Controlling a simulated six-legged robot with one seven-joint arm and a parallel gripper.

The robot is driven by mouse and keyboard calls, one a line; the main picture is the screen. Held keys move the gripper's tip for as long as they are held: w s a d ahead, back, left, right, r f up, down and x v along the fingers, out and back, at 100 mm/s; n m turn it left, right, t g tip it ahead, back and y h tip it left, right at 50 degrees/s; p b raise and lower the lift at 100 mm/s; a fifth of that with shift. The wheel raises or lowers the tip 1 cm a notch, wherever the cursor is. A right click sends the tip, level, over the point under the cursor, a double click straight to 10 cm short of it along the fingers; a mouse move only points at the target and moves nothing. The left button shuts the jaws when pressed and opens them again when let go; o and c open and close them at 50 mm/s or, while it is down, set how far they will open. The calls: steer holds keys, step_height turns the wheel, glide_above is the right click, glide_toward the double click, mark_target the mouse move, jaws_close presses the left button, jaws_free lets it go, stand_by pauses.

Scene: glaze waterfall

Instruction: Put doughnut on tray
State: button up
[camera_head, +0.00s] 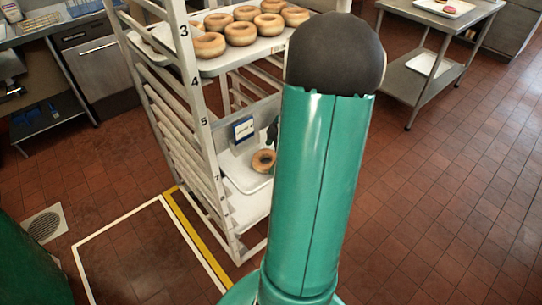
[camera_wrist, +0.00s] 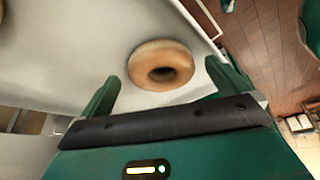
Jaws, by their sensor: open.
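A single glazed ring doughnut (camera_head: 263,161) lies on a white tray (camera_head: 238,176) on a lower level of the rack, partly behind my arm. In the wrist view a doughnut (camera_wrist: 161,65) lies flat on a white surface (camera_wrist: 75,50), just beyond my gripper (camera_wrist: 161,72). The gripper's two green fingers are spread wide, one to each side of the doughnut's near part, with nothing held between them. A small dark green part beside the arm in the head view may be my gripper; most of it is hidden. Several doughnuts (camera_head: 240,33) sit on the upper tray (camera_head: 222,63).
The metal rack (camera_head: 200,110) has numbered posts and stands close by the arm. A steel table (camera_head: 440,15) with trays is at the back right. Tiled floor (camera_head: 450,200) is clear on the right. A counter and oven (camera_head: 100,70) are at the left.

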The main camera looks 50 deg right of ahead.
steer(key=v, duration=1)
steer(key=shift+s+r, duration=0.1)
